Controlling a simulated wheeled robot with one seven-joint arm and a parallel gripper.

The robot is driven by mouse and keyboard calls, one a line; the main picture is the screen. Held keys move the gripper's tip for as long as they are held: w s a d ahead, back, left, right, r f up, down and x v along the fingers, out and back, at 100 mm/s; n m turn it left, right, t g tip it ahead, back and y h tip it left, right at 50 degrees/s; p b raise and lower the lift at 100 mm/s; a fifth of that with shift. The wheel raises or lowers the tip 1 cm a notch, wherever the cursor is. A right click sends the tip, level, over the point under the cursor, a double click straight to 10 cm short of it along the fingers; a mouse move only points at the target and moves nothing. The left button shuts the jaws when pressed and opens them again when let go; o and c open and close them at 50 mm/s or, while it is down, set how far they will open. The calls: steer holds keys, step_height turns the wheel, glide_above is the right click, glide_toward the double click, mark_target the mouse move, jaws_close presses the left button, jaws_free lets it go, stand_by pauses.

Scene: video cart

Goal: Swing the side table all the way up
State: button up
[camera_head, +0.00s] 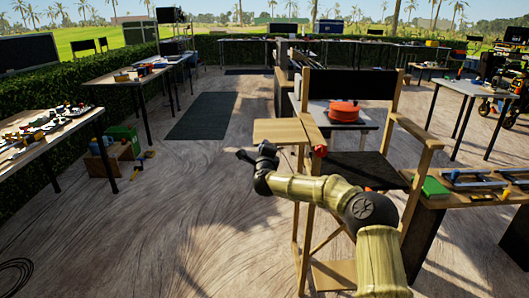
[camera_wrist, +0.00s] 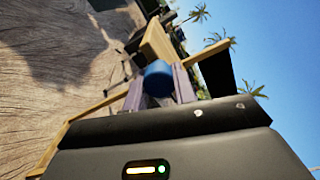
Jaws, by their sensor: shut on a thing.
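The side table (camera_head: 280,131) is a light wooden board on the left side of a tall wooden director's chair with a dark seat (camera_head: 360,168). It looks about level, beside the chair's left arm. My gripper (camera_head: 243,155) is low, near the table's front left corner; the head view does not show its grip clearly. The wooden board (camera_wrist: 157,42) lies just beyond the cylinder. The cylinder's fixing is hidden.
A red knob (camera_head: 320,150) is at the chair arm's front end. A small table with a round orange case (camera_head: 343,111) stands behind the chair. A bench with a green box (camera_head: 434,187) is close right.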

steer(key=o, duration=1)
steer(key=shift+s+d, duration=0.1)
steer(key=s, duration=0.5)
steer(key=s+d, duration=0.1)
steer(key=s, duration=1.1)
steer(key=shift+s+d, duration=0.1)
steer(key=shift+d, duration=0.05)
